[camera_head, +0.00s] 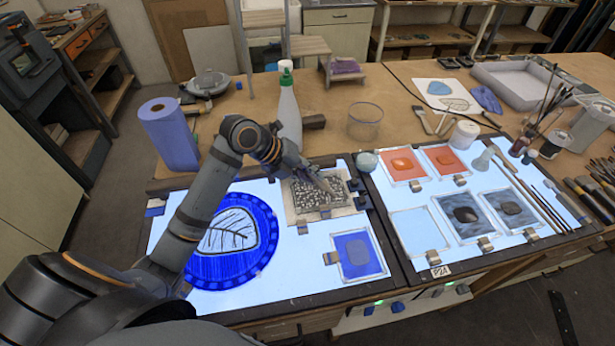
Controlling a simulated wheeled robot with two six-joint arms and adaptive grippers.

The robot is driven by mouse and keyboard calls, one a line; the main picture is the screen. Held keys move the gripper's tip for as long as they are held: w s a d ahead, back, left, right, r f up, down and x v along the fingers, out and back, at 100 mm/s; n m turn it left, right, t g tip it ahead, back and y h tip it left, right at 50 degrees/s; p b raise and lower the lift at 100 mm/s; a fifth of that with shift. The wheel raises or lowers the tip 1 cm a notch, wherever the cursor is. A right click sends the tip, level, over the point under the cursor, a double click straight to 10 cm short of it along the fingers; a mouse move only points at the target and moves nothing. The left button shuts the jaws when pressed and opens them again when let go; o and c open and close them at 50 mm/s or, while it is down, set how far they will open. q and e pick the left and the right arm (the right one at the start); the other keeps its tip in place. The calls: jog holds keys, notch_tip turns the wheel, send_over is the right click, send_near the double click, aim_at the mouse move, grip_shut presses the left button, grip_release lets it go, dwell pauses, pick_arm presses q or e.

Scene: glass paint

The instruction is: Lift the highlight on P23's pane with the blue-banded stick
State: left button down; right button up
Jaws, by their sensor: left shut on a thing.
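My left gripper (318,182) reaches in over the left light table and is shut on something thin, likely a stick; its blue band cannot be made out. The gripper is above a speckled grey-and-white pane (303,192). A blue pane (357,252) with a darker square patch lies nearer, clipped at its left side. On the right light table are a pale blue pane (418,231), two grey panes with dark patches (465,214) (508,208) and two orange panes (402,165) (444,158). I cannot read which pane is P23. My right gripper is not in view.
A round blue glass (258,250) with a leaf drawing lies under my left arm. Brushes and jars crowd the right edge.

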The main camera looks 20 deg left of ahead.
pick_arm(q)
jog(key=shift+w+d+b, duration=0.3)
jog(key=shift+w+d, duration=0.25)
jog(key=shift+w, duration=0.05)
jog(key=shift+s+a, duration=0.75)
jog(key=shift+a, duration=0.25)
jog(key=shift+r+p, duration=1.75)
jog(key=shift+r, duration=0.7)
jog(key=shift+w, duration=0.1)
